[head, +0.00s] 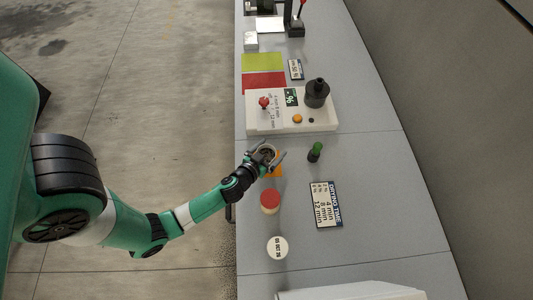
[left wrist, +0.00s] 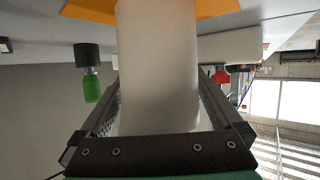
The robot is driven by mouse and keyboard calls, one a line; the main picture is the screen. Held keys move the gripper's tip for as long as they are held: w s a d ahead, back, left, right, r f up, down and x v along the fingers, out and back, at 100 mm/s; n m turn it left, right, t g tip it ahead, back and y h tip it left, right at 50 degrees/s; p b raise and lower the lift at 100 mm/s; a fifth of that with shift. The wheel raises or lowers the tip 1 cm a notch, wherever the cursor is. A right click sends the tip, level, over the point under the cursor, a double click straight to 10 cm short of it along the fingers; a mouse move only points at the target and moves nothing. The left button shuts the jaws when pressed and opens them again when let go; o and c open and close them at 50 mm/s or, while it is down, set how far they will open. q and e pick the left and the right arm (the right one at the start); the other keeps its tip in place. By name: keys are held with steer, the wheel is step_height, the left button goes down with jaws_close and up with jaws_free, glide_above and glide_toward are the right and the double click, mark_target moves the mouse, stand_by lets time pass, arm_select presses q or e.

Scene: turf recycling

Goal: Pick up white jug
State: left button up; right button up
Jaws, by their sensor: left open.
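The white jug shows in the left wrist view as a plain white cylinder (left wrist: 158,65), standing on an orange mat (left wrist: 220,12); that picture is upside down. My left gripper (head: 274,158) is open, with one finger on each side of the jug. I cannot tell whether the fingers touch it. In the head view the gripper covers most of the jug, and part of the orange mat (head: 276,170) shows beside it. My right gripper is not in view.
A small green-topped black object (head: 315,152) stands to the right of the gripper. A red-lidded jar (head: 270,201) and a white round container (head: 277,247) stand nearer. A white machine (head: 325,122) with a black grinder-like part lies beyond. A sign (head: 326,204) lies right.

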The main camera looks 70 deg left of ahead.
arm_select(q)
steer(key=shift+c, duration=0.2)
steer(key=c, duration=1.3)
steer(key=shift+o, duration=0.2)
steer(key=shift+r, duration=0.1)
step_height(320, 180, up, 9)
steer(key=p, duration=0.5)
steer(key=shift+r, duration=0.4)
